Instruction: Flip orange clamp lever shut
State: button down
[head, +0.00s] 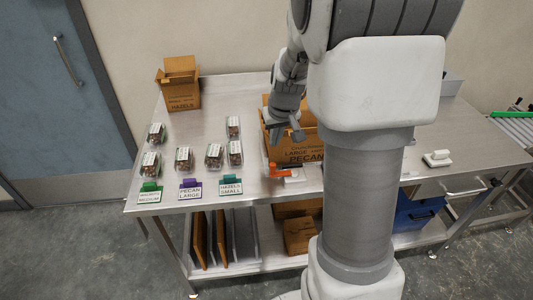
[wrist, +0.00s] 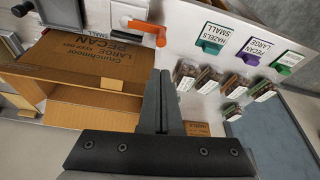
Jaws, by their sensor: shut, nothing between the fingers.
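The orange clamp lever (head: 278,172) is on the steel table near its front edge, in front of the pecan box. It also shows in the wrist view (wrist: 146,27), beyond my fingertips, with a pale clamp base (wrist: 127,12) beside it. I cannot tell the lever's exact angle. My gripper (head: 285,133) is over the open pecan box (head: 300,156), behind and above the lever. In the wrist view its two dark fingers (wrist: 164,76) are together and empty, apart from the lever. My arm hides part of the box.
Several clamshell trays (head: 184,158) stand at the left behind green and purple label cards (head: 190,189). A hazels box (head: 182,97) is at the back left. A white-handled tool (head: 437,158) lies at the right. Bare table lies between the trays and the lever.

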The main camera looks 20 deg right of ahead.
jog(key=shift+f, duration=0.1)
jog(key=x, duration=0.9)
jog(key=shift+f+b, duration=0.35)
jog(key=shift+b, duration=0.05)
